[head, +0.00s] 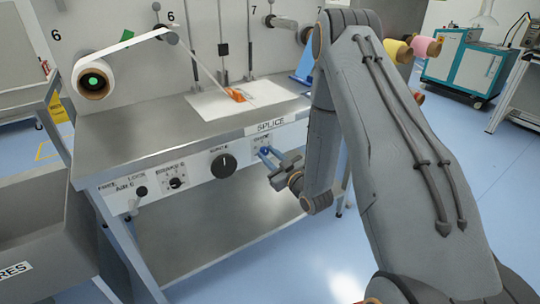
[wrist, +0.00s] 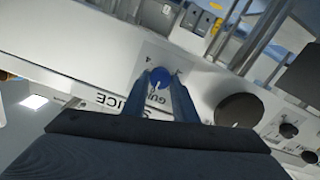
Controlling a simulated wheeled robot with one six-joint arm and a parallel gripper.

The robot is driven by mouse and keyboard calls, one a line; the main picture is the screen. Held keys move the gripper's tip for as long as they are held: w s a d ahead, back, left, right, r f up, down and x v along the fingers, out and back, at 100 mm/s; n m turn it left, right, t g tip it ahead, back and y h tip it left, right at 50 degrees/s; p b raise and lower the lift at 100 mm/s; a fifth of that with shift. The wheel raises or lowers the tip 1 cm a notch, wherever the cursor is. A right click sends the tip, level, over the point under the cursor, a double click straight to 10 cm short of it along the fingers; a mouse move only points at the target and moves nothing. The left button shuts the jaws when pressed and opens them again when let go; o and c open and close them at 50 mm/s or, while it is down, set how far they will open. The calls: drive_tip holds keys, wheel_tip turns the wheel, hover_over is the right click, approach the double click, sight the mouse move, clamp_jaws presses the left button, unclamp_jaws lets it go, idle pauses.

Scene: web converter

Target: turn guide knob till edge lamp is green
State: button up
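The guide knob (wrist: 160,78) is a round blue knob with a white mark on the pale front panel, under a partly hidden GUIDE label. My gripper (wrist: 162,82) points at it, with one finger at each side of the knob in the wrist view. A gap shows between the fingers; I cannot tell whether they press on the knob. I cannot make out an edge lamp for certain.
A large black knob (head: 223,166) is left of my gripper on the panel, with a smaller knob (head: 176,183) and a black lever knob (head: 141,191) further left. An orange piece (head: 236,95) lies on the white splice plate. A grey bin (head: 40,225) stands at the left.

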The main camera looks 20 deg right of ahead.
drive_tip(key=shift+d, duration=0.15)
drive_tip(key=shift+m, duration=0.3)
drive_tip(key=shift+m, duration=2.6)
drive_tip(key=o, duration=0.9)
drive_tip(key=shift+o, duration=0.6)
